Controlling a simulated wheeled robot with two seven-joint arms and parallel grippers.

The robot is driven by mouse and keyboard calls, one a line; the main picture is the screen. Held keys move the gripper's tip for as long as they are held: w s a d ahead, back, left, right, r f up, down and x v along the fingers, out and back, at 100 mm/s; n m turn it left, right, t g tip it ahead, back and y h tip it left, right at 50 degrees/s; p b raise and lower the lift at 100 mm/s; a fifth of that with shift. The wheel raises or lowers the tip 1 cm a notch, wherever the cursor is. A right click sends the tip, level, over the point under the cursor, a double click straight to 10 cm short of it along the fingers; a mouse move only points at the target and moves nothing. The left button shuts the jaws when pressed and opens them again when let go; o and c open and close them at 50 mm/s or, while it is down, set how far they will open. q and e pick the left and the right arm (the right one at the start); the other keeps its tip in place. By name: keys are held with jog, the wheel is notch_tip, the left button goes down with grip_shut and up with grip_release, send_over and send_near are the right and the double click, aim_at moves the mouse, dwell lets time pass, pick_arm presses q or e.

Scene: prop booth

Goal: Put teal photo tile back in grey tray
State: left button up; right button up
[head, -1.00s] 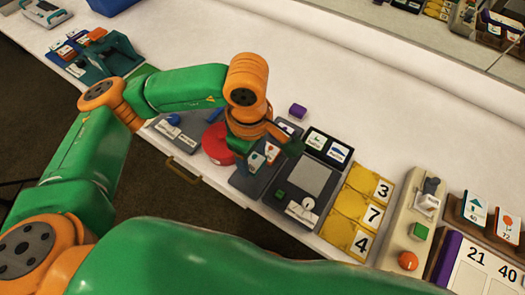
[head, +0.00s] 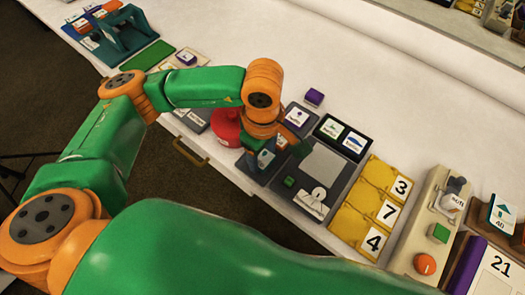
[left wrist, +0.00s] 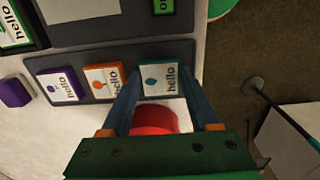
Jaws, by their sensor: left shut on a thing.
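The teal photo tile (left wrist: 158,80) is between the two fingers of my left gripper (left wrist: 161,88), which is shut on it. It lies over the right end of the grey tray (left wrist: 88,58) in the left wrist view, in line with the purple tile (left wrist: 56,85) and the orange tile (left wrist: 101,80) there. I cannot tell whether it rests on the tray floor. In the head view my left gripper (head: 268,152) points down over the tray's near end (head: 248,172) and hides the orange tile. My right gripper is not in view.
A red round object (head: 226,128) is close beside the gripper. A grey board with a light panel (head: 322,166) and a green block (head: 289,181) adjoins the tray. A purple block (head: 314,97) stands behind it. Yellow number tiles (head: 362,210) lie to the right. White tabletop behind is clear.

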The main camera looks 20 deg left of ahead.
pick_arm(q)
jog(key=o, duration=1.4)
notch_tip(320, 180, up, 7)
jog(key=shift+r, duration=0.1)
